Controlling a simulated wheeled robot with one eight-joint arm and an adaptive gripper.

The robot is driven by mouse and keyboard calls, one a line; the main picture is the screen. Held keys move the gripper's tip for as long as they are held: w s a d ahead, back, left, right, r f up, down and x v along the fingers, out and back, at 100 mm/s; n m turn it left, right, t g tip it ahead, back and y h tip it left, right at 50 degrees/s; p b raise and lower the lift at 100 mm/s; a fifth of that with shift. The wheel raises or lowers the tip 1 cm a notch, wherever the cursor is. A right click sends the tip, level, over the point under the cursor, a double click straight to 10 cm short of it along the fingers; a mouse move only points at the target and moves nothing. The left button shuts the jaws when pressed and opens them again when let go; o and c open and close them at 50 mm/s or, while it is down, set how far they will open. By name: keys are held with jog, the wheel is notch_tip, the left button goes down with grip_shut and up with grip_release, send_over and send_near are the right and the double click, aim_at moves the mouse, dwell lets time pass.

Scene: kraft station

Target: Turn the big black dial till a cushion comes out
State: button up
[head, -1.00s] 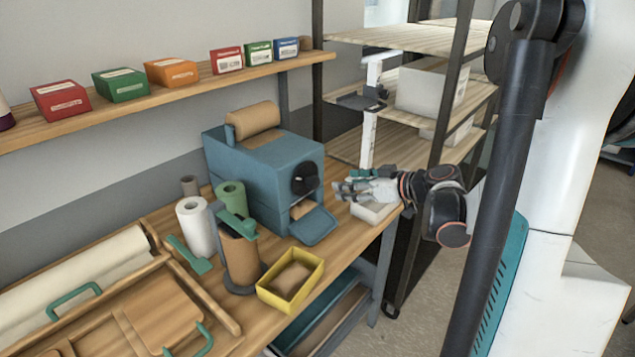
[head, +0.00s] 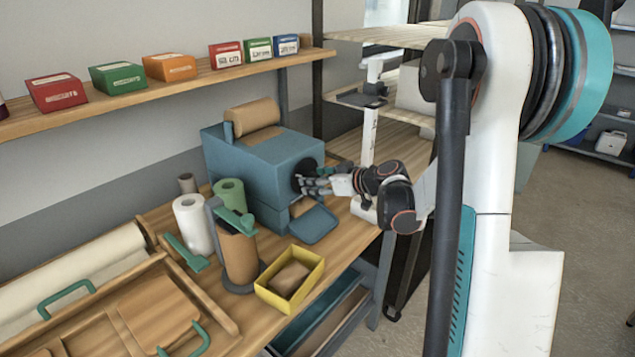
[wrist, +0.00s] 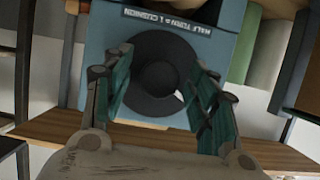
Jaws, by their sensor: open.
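The big black dial (wrist: 158,82) sits on the front of the blue machine (head: 262,158). In the head view only part of the dial (head: 297,178) shows behind my gripper (head: 310,183). In the wrist view the open fingers of my gripper (wrist: 165,105) stand on either side of the dial, with teal pads facing it. I cannot tell whether they touch it. A label (wrist: 168,20) above the dial reads about a half turn for one cushion. A brown roll (head: 252,117) lies on top of the machine. The blue chute (head: 312,222) below the dial looks empty.
A yellow bin (head: 290,297) with a brown piece in it stands in front of the machine. Paper rolls (head: 193,224) and a tape-like stand (head: 238,255) are at its left. A shelf (head: 150,93) with small boxes runs above. A rack (head: 395,140) stands behind my arm.

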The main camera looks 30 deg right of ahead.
jog(key=c, duration=1)
jog(key=shift+c, duration=0.2)
jog(key=shift+d+f+m+t+y+b, duration=0.1)
jog(key=shift+m+y+b, duration=1.05)
jog(key=shift+m, duration=1.1)
jog(key=shift+d+f+m+t+y+b, duration=0.1)
jog(key=shift+m+y+b, duration=1)
jog(key=shift+m, duration=1.1)
jog(key=shift+m+t+y+b, duration=0.1)
jog(key=shift+m+y+b, duration=0.75)
jog(key=shift+m+y, duration=1)
jog(key=shift+m+h, duration=0.4)
jog(key=shift+m, duration=0.1)
